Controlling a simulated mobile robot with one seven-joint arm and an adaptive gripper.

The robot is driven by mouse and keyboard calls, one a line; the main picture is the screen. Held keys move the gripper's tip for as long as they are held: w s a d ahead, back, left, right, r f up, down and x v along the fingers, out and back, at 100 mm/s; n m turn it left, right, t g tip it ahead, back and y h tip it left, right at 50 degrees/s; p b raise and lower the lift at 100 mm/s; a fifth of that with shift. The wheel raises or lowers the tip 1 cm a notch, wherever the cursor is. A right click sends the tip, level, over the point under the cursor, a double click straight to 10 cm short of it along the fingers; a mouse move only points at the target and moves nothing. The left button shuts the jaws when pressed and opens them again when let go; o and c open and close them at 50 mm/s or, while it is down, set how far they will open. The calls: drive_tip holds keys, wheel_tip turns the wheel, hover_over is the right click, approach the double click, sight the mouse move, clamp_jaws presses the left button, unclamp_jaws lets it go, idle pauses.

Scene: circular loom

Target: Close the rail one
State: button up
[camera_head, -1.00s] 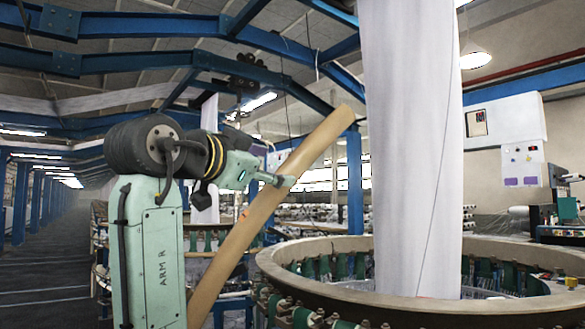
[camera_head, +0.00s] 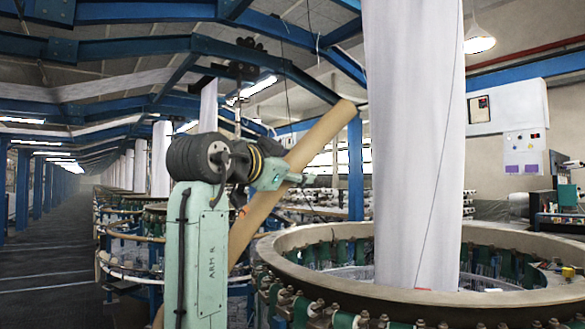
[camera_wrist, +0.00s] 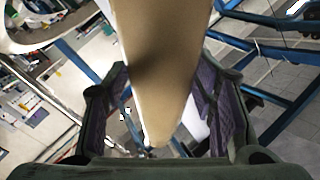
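A long, tan, slightly curved bar (camera_head: 322,128), which looks like the raised rail, slants from lower left to upper right left of the loom ring. My gripper (camera_head: 301,178) is at its middle. In the wrist view the bar (camera_wrist: 163,75) runs between the two purple-padded fingers of my gripper (camera_wrist: 165,85), and both fingertips appear to touch its sides. Their contact is partly hidden by the bar. The bar's lower part is hidden behind my arm in the head view.
The loom's round tan ring (camera_head: 330,277) stands at front right, with a tall white fabric tube (camera_head: 412,140) rising from it. A blue post (camera_head: 355,170) stands behind. The aisle floor (camera_head: 45,265) at left is clear.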

clamp_jaws()
idle(0.4)
